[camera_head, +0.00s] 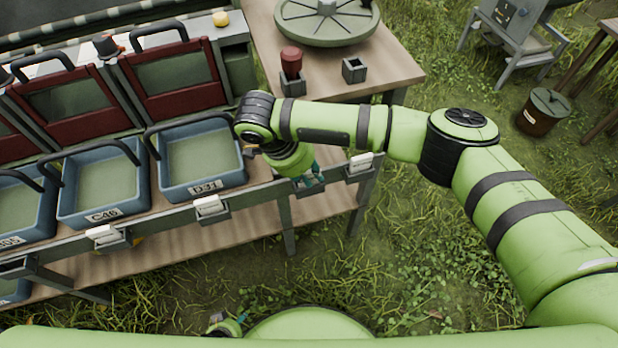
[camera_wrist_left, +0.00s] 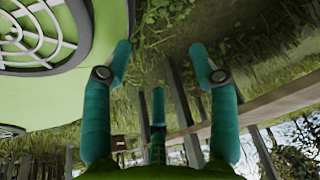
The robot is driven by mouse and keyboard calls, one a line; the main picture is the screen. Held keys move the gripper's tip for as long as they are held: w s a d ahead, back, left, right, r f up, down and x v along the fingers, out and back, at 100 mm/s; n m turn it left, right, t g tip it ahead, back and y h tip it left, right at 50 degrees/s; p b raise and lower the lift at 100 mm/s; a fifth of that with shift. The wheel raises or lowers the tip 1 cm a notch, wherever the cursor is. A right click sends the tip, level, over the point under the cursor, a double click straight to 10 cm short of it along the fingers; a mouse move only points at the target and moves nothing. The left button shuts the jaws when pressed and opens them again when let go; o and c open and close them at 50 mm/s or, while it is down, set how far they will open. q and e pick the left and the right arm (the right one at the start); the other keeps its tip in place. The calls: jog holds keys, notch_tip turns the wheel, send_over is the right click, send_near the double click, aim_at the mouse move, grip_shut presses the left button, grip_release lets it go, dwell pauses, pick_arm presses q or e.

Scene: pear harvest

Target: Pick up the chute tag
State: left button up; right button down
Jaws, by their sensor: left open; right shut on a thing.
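I cannot tell which is the chute tag. My right gripper (camera_head: 311,178) points down at the front edge, between the last two tags. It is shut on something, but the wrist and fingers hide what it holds. My left gripper (camera_head: 228,325) is low near my body, well away from the bench. Its teal fingers are spread and empty in the left wrist view (camera_wrist_left: 160,75).
Blue crates (camera_head: 245,160) stand along the bench, with red-framed panels (camera_head: 222,80) behind. A wooden table (camera_head: 402,72) at the back holds a round green turntable (camera_head: 326,38), a red-topped item (camera_head: 291,63) and a small grey box (camera_head: 354,69). Grass at right is mostly open.

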aim_at(309, 173)
jog(key=shift+r, duration=0.1)
jog(key=shift+r, duration=0.45)
notch_tip(309, 173, up, 2)
jog(key=shift+r, duration=0.2)
pick_arm(q)
jog(key=s+r+g+p, duration=0.3)
jog(key=s+p, duration=0.3)
jog(key=s, duration=0.6)
notch_tip(309, 173, up, 14)
jog(key=p, duration=1.3)
jog(key=shift+a+f, duration=0.15)
jog(key=shift+a, duration=0.25)
pick_arm(e)
jog(key=s+d+r, duration=0.3)
jog(key=s+r, duration=0.8)
jog(key=r, duration=0.3)
jog(key=shift+r, duration=0.3)
pick_arm(q)
jog(key=shift+w, duration=0.1)
pick_arm(e)
jog(key=shift+s, duration=0.1)
